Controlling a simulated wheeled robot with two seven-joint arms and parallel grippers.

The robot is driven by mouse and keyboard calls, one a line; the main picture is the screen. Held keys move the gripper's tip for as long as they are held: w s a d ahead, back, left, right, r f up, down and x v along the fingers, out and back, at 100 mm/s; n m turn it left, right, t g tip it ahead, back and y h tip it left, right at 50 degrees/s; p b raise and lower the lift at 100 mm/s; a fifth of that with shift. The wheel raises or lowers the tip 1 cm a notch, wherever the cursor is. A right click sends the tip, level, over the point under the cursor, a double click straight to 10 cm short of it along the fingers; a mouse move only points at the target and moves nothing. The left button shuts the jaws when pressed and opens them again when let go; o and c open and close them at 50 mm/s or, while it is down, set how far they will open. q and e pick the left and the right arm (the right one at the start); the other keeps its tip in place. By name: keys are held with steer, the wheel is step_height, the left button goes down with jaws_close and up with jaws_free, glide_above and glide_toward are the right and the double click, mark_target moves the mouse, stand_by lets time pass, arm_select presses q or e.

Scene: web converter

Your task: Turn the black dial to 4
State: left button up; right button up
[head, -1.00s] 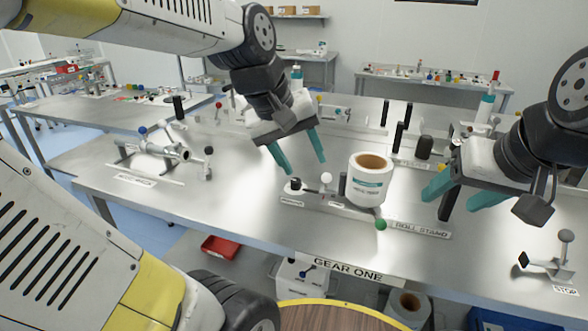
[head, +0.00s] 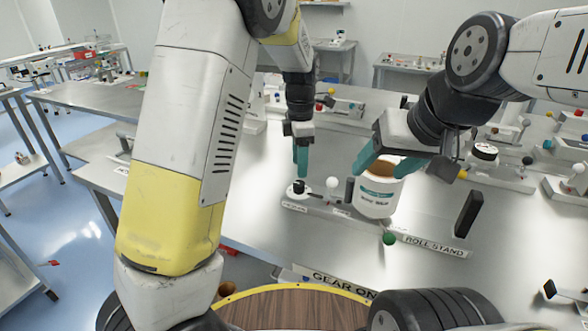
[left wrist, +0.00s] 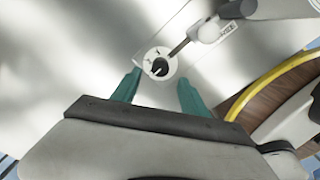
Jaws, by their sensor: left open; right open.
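The black dial (head: 298,188) sits on a white round plate at the left end of the roll stand's base. In the left wrist view the black dial (left wrist: 160,67) shows a white pointer mark and small marks around it, too small to read. My left gripper (head: 301,170) points down just above the dial, open. In the left wrist view, the open left gripper (left wrist: 160,78) has its fingers on either side of the dial, apart from it.
The white roll (head: 378,198) stands on the roll stand beside the dial. A white-knobbed lever (head: 332,184) rises between them. A green ball (head: 389,238) is at the front. Other mechanisms, including a black-topped round part (head: 484,152), stand to the right.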

mark_target(299, 183)
arm_select(q)
step_height(299, 183, down, 6)
steer(key=shift+f, duration=0.25)
jaws_close()
